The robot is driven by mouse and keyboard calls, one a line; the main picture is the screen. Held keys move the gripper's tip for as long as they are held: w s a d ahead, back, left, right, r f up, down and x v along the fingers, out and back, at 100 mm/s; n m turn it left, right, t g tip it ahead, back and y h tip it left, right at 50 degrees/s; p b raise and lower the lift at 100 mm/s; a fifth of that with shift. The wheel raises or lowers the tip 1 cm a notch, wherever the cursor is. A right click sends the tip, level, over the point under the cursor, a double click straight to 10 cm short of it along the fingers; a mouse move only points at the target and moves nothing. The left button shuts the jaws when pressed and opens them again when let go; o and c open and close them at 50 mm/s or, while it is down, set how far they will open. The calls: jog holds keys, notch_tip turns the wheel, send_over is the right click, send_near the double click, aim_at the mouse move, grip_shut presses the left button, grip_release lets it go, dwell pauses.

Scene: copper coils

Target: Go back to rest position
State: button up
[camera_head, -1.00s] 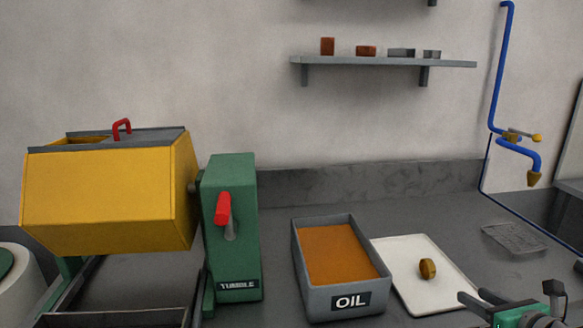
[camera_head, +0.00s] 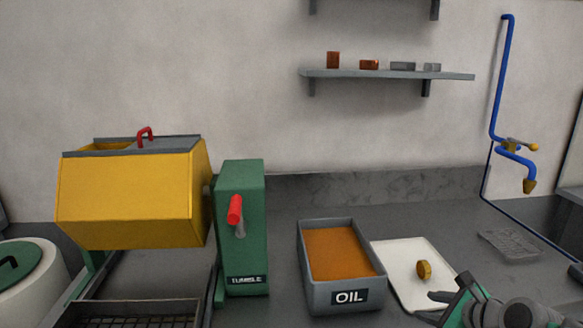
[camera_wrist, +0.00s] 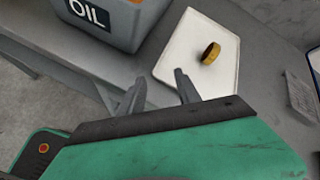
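My gripper (camera_head: 440,303) is low at the right in the head view, near the front edge of the white tray (camera_head: 398,283). In the wrist view my gripper (camera_wrist: 161,90) has its two fingers apart with nothing between them. A brass-coloured coil (camera_head: 424,270) lies on the white tray, apart from the fingers. The coil also shows in the wrist view (camera_wrist: 210,53), beyond the fingertips. Part of the tray's near right side is hidden behind my gripper in the head view.
A grey OIL bin (camera_head: 313,291) with orange-brown oil stands left of the tray. A green tumbler housing (camera_head: 242,225) with a yellow drum (camera_head: 135,200) is further left. A blue pipe (camera_head: 500,80) with a yellow tap runs down the right wall. A grate (camera_head: 509,244) lies at the right.

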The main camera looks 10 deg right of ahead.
jog(key=a+n, duration=0.2)
jog(key=w+a+n+g+p, duration=0.1)
jog(key=a, duration=0.1)
jog(key=w+a+r+n+g+p, duration=0.1)
jog(key=a+n, duration=0.1)
jog(key=shift+w+a+n+y, duration=0.1)
jog(key=shift+a+n+y, duration=0.2)
jog(key=shift+a+y, duration=0.1)
jog(key=a+n+p, duration=0.1)
jog(key=a+n, duration=0.1)
jog(key=a, duration=0.1)
jog(key=a+n+g+p, duration=0.1)
jog(key=a+n, duration=0.2)
jog(key=a+r+n+g+p, duration=0.1)
jog(key=a+n, duration=0.1)
jog(key=a, duration=0.1)
jog(key=shift+n, duration=0.4)
jog(key=s+a+r+n+g+p, duration=0.1)
jog(key=s+a+n+p, duration=0.1)
jog(key=s+a+n, duration=0.2)
jog(key=s+a+r+n+g+h+p, duration=0.1)
jog(key=s+a+n+g+p, duration=0.1)
jog(key=s+a+n, duration=0.2)
jog(key=a+n, duration=0.3)
jog(key=n, duration=0.3)
jog(key=shift+s+r+p, duration=0.15)
jog(key=shift+r+p, duration=0.2)
jog(key=shift+p, duration=0.05)
